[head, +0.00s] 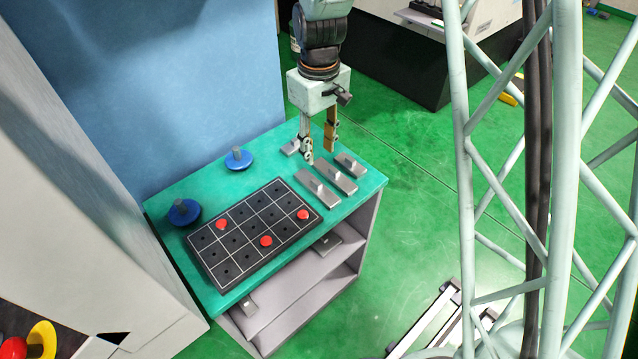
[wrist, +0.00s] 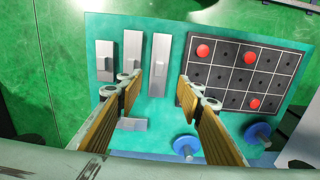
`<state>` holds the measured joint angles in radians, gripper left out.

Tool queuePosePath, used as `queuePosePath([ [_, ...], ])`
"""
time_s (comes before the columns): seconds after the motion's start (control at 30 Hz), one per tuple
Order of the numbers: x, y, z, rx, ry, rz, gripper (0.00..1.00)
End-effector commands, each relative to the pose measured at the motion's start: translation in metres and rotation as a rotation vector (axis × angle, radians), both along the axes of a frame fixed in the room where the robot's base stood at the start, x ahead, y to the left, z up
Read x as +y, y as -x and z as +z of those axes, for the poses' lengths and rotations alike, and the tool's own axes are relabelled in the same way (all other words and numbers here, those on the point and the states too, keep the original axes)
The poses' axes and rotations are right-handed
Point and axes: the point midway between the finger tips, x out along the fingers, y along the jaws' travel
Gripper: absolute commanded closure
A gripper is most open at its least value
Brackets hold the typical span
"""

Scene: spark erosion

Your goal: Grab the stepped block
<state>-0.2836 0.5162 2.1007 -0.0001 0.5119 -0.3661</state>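A small grey metal block (head: 292,147) lies on the green tabletop (head: 182,260), by the back edge and left of my gripper. In the wrist view the grey block (wrist: 132,124) shows an uneven, step-like outline beside the left finger; I take it for the stepped block. My gripper (head: 319,156) is open and points down above the table, near the row of grey plates. In the wrist view my gripper (wrist: 160,88) has its fingers wide apart, with nothing between them. The left finger partly overlaps the block's surroundings.
Three grey plates (wrist: 159,62) lie side by side, at least two with raised tabs. A dark grid board (head: 238,242) holds red buttons. Two blue round pieces with grey stems (head: 184,212) (head: 238,161) stand behind it. A blue wall (head: 170,90) rises behind the table.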

Motion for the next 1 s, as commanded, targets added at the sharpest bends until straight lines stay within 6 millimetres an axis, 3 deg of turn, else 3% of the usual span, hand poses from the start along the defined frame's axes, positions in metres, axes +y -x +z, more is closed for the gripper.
queuePosePath([
  [0.2, 0.009, -0.005, -0.015, 0.010, 0.003, 0.023, 0.66],
  [0.77, 0.010, -0.006, -0.021, 0.013, 0.004, 0.027, 0.66],
  [1.0, 0.010, -0.006, -0.037, 0.013, 0.004, 0.027, 0.66],
])
